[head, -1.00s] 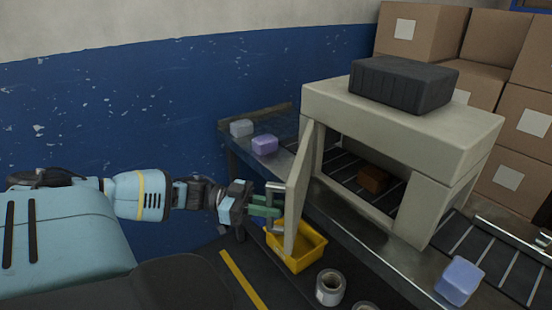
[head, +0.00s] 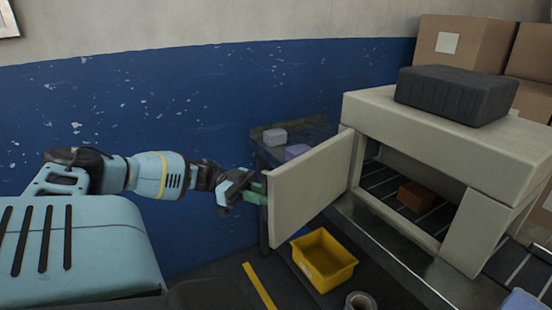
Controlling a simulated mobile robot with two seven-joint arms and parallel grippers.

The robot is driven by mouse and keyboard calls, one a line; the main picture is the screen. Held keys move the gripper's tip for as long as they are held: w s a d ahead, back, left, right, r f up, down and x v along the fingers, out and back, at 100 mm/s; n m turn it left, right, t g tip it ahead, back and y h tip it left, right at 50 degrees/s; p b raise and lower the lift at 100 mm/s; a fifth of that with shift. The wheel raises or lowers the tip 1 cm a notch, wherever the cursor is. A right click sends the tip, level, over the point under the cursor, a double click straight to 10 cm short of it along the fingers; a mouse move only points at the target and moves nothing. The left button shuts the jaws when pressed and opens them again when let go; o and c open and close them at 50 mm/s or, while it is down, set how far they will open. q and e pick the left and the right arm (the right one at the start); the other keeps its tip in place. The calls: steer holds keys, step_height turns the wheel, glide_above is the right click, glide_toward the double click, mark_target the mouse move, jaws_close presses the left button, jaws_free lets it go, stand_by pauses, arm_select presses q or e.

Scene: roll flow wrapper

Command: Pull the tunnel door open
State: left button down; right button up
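The tunnel door (head: 312,188) is a beige panel standing wide open, swung out to the left from the beige tunnel housing (head: 440,138). The tunnel opening shows a dark roller bed with a brown block (head: 416,196) on it. My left gripper (head: 256,188) is at the door's free left edge. Its fingertips are partly hidden by the door, so I cannot tell whether they are shut on it. My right gripper is not in view.
A yellow bin (head: 324,258) and a tape roll (head: 360,300) are below the door. A dark ribbed case (head: 455,93) lies on the housing. Pale wrapped blocks (head: 274,137) sit on the conveyor behind the door. Cardboard boxes (head: 465,45) stand at the back right.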

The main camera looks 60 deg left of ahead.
arm_select(q)
steer(key=a, duration=0.3)
steer(key=shift+a+b, duration=0.1)
steer(key=shift+b, duration=0.3)
steer(key=c, duration=1.7)
jaws_free()
steer(key=o, duration=0.3)
steer(key=shift+w, duration=0.2)
steer(key=shift+o, duration=0.2)
steer(key=shift+s, duration=0.1)
